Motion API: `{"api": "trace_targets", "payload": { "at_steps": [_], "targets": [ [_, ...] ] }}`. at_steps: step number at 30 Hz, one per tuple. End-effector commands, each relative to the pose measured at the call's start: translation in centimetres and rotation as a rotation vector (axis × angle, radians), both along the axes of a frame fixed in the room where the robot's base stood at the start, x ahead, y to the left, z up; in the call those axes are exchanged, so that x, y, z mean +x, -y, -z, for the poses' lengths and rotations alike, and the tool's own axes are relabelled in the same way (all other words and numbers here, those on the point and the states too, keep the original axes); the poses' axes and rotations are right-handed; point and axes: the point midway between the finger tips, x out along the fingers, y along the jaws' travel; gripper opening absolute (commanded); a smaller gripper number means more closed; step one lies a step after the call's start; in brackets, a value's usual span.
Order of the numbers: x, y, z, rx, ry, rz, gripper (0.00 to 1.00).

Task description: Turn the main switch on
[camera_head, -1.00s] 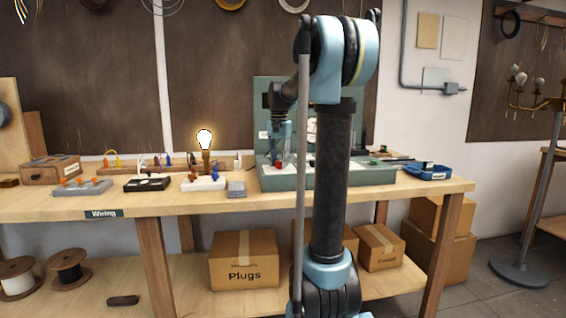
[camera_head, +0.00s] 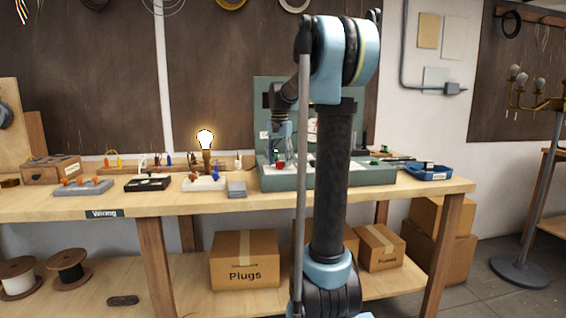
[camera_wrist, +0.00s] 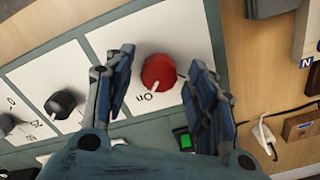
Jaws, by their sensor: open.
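The main switch is a red round knob (camera_wrist: 161,72) on a white plate, with a white pointer mark facing the word "On" in the wrist view. In the head view the red knob (camera_head: 280,164) shows on the green panel box (camera_head: 330,176) on the bench. My gripper (camera_wrist: 165,88) is open, with one blue finger on each side of the knob; both fingers look apart from it. In the head view my gripper (camera_head: 281,150) is above the knob, partly hidden by my arm. A small green light (camera_wrist: 183,139) shows beside the plate.
A lit bulb (camera_head: 205,139) stands on a white base left of the panel. A grey block (camera_head: 237,189) lies beside the panel, and a blue tray (camera_head: 428,172) is at the right.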

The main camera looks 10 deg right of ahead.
Motion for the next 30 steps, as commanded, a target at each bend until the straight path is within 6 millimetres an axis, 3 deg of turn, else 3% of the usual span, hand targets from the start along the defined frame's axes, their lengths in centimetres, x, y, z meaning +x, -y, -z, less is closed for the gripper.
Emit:
{"api": "trace_targets", "payload": {
  "at_steps": [8,21,30],
  "targets": [
    [0.0,0.0,-2.3,0.000,0.000,0.000,0.51],
    [0.1,0.0,-9.9,0.001,-0.001,0.000,0.51],
    [0.1,0.0,-11.8,0.001,-0.001,0.000,0.51]
  ]
}}
